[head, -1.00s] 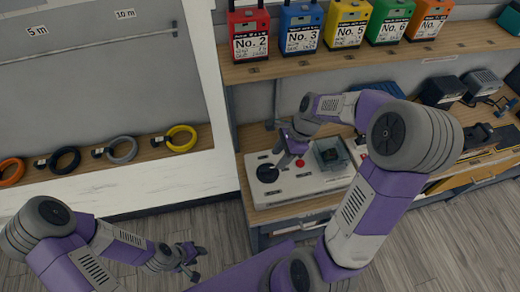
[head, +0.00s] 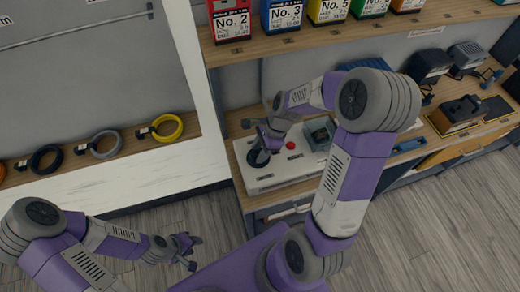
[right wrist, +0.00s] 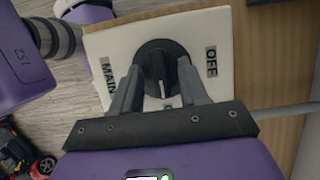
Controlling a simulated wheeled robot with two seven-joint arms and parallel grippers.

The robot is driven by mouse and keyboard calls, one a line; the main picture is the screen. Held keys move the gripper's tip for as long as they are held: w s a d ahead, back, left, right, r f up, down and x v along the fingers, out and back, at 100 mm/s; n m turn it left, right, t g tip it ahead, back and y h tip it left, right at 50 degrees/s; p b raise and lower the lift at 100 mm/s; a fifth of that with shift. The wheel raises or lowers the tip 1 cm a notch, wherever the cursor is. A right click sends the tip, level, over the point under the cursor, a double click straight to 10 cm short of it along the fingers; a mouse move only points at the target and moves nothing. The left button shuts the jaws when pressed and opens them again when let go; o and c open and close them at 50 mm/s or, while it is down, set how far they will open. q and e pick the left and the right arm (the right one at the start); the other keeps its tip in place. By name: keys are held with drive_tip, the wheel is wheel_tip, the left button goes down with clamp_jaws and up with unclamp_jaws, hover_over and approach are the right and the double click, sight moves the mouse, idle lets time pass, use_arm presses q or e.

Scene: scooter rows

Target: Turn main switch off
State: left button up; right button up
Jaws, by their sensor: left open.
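The main switch is a round black knob with a raised ridge on a light panel; it shows in the right wrist view (right wrist: 157,66) between a "MAIN" label on the left and an "OFF" label on the right. In the head view the knob (head: 258,158) sits at the left end of the grey control box (head: 270,182). My right gripper (head: 264,146) is at the knob. In the right wrist view its two fingers (right wrist: 158,82) stand apart, one on each side of the ridge; contact is unclear. My left gripper (head: 192,252) is open and empty above the floor.
A red button (head: 290,145) and a dark square part (head: 320,132) are on the same box, close to my right gripper. A shelf (head: 300,42) with several coloured numbered boxes is above. Cable rings (head: 166,128) lie on the left shelf. Open floor is in front.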

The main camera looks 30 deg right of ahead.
clamp_jaws()
drive_tip(key=n+p, duration=0.1)
drive_tip(key=n, duration=0.1)
drive_tip(key=n+g+p, duration=0.1)
drive_tip(key=n, duration=0.1)
drive_tip(key=shift+w+r+g+p, duration=0.1)
drive_tip(key=shift+g+p, duration=0.2)
drive_tip(key=shift+p, duration=0.1)
drive_tip(key=n+g+p, duration=0.1)
drive_tip(key=n, duration=0.2)
drive_tip(key=shift+w+n+p, duration=0.1)
drive_tip(key=shift+n+p, duration=0.2)
drive_tip(key=shift+p, duration=0.05)
drive_tip(key=n+g+p, duration=0.1)
drive_tip(key=n, duration=0.1)
drive_tip(key=n+g+h, duration=0.1)
drive_tip(key=n, duration=0.2)
drive_tip(key=shift+w+a+h+p, duration=0.15)
drive_tip(key=shift+h+p, duration=0.15)
drive_tip(key=shift+p, duration=0.1)
drive_tip(key=n+h, duration=0.1)
drive_tip(key=n, duration=0.4)
drive_tip(key=shift+g+h+p, duration=0.3)
drive_tip(key=shift+h+p, duration=0.05)
drive_tip(key=shift+h, duration=0.05)
drive_tip(key=shift+n, duration=0.3)
drive_tip(key=shift+o, duration=0.4)
unclamp_jaws()
